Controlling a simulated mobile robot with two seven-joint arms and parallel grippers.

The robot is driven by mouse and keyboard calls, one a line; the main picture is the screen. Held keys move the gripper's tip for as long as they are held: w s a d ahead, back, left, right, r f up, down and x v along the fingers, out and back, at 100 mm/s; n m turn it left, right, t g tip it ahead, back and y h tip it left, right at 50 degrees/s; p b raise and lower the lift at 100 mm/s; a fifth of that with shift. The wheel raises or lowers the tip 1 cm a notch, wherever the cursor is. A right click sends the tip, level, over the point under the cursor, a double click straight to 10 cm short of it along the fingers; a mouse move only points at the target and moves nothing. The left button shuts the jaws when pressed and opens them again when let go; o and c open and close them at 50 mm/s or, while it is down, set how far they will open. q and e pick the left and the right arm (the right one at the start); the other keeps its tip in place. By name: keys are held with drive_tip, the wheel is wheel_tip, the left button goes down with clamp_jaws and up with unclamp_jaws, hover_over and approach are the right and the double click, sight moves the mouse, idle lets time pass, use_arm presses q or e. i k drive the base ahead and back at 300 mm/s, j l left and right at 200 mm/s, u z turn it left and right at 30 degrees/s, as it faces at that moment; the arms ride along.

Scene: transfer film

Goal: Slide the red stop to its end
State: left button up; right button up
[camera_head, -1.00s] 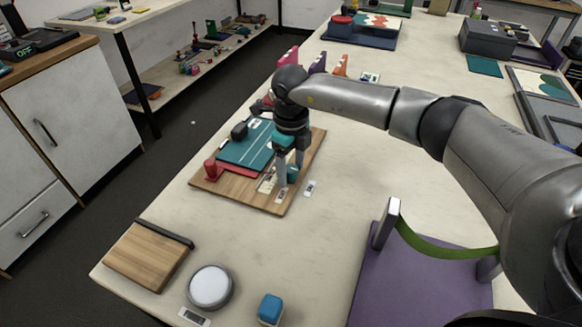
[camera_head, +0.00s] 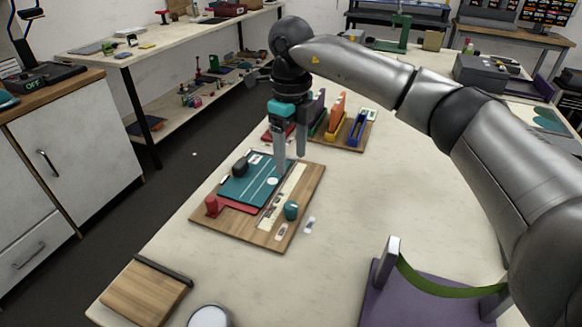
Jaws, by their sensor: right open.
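The red stop (camera_head: 211,205) is an upright red knob at the left edge of a wooden board (camera_head: 238,234). A flat red piece (camera_head: 240,206) joins it and runs partly under a teal plate (camera_head: 233,190). A dark knob (camera_head: 240,167) stands on the teal plate. A round teal knob (camera_head: 291,210) stands near the board's right side, beside a pale strip (camera_head: 275,212). My right gripper (camera_head: 291,164) points down over the far right part of the board, fingers apart and empty, away from the red stop. My left gripper is out of view.
A rack with coloured uprights (camera_head: 335,115) stands behind the board. A wooden block with a dark edge (camera_head: 145,288) and a round white disc (camera_head: 208,316) lie in front. A purple stand with a green band (camera_head: 425,290) is at the right. The table between is clear.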

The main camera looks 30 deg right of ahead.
sight(213, 206)
drive_tip(key=k+j, duration=0.5)
drive_tip(key=k, duration=0.2)
drive_tip(key=k+j, duration=0.5)
drive_tip(key=k, duration=0.15)
